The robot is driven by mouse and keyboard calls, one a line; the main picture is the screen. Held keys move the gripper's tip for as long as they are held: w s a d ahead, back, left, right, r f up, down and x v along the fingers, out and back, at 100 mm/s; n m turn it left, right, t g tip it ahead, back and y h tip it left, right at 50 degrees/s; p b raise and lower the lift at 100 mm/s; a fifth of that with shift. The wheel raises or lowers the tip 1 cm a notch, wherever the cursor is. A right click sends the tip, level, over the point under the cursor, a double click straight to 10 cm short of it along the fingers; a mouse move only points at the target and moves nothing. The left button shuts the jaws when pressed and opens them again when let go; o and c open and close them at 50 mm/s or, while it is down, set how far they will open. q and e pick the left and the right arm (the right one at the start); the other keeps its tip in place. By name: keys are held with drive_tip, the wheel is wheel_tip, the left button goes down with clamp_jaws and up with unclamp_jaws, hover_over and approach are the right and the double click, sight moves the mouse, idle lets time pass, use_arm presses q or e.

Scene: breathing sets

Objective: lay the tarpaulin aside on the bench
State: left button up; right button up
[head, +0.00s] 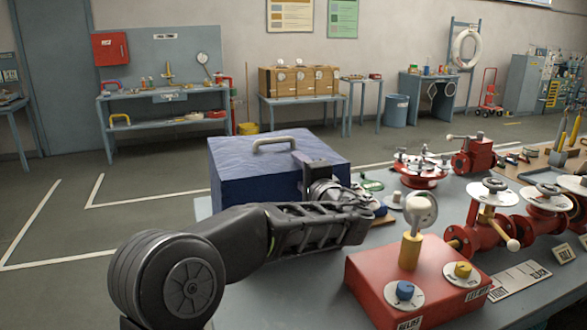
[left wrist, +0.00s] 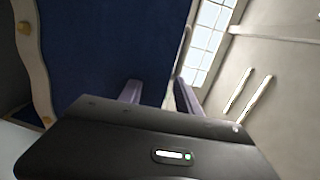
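The blue tarpaulin (head: 240,150) shows as a box-shaped block with a wrinkled top, at the near left end of the bench (head: 335,295). A grey bar handle (head: 286,141) stands on its top. The blue surface (left wrist: 100,45) fills the upper left of the left wrist view. My right gripper is out of view.
A red box (head: 370,272) with knobs and a gauge stands at the front of the bench. Red valves (head: 490,225) and a red handwheel (head: 420,170) crowd its right side. Little bare bench top shows, mainly left of the red box.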

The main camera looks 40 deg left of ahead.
use_arm(q)
drive_tip(key=b+v, duration=0.1)
drive_tip(key=v, duration=0.6)
drive_tip(key=shift+s+d+b, duration=0.15)
drive_tip(key=shift+d+b, duration=0.05)
drive_tip(key=shift+b, duration=0.15)
